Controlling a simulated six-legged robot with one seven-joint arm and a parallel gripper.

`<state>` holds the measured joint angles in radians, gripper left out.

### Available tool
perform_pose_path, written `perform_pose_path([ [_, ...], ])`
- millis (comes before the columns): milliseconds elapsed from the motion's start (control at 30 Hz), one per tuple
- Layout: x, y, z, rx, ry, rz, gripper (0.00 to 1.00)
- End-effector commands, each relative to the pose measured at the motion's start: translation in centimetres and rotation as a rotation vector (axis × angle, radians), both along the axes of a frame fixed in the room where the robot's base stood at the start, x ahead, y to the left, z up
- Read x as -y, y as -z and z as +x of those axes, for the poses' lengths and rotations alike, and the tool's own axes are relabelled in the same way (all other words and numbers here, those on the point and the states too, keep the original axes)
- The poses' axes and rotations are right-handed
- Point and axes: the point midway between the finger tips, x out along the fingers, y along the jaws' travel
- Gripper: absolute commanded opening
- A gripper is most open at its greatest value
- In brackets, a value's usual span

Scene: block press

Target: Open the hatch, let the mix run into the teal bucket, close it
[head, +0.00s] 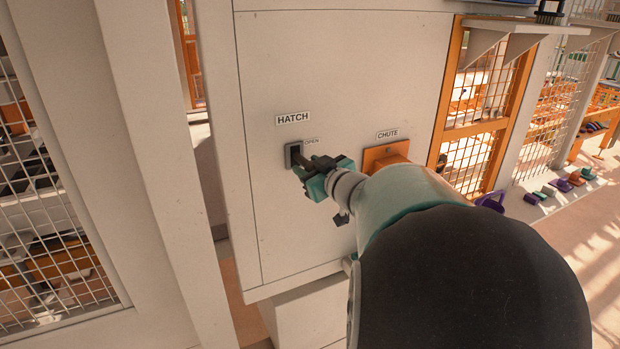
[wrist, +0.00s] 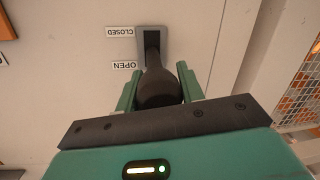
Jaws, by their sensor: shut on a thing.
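The hatch lever (wrist: 155,85) is a dark handle with a rounded end, coming out of a grey slot plate (head: 293,155) under the HATCH label (head: 292,119). My gripper (head: 311,172) is at the lever; in the wrist view its green fingers (wrist: 160,88) stand on both sides of the handle, shut on it. In that view, labels read upside down: the CLOSED label (wrist: 120,31) is beside a bare dark stretch of slot, and the OPEN label (wrist: 125,65) is beside the lever. The orange chute (head: 385,155) is partly behind my arm. I see no teal bucket or mix.
A pale post (head: 150,150) stands left of the white panel (head: 340,70). Orange-framed mesh (head: 480,110) is on the right. A purple container (head: 490,201) and several coloured blocks (head: 560,185) are on the floor at the right. My arm hides the area below the chute.

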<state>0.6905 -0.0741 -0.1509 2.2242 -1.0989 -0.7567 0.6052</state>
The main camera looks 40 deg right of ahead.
Motion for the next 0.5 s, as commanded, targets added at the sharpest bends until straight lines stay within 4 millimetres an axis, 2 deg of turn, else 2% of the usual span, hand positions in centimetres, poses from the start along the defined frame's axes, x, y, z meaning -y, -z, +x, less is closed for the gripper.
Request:
perform_pose_path([
  [33, 0.0, -0.8, 0.1, 0.007, 0.0, -0.005, 0.0],
  [200, 0.1, -1.9, 0.3, 0.008, 0.001, -0.005, 0.0],
  [500, 0.2, -2.5, 0.5, 0.006, 0.001, -0.003, 0.0],
])
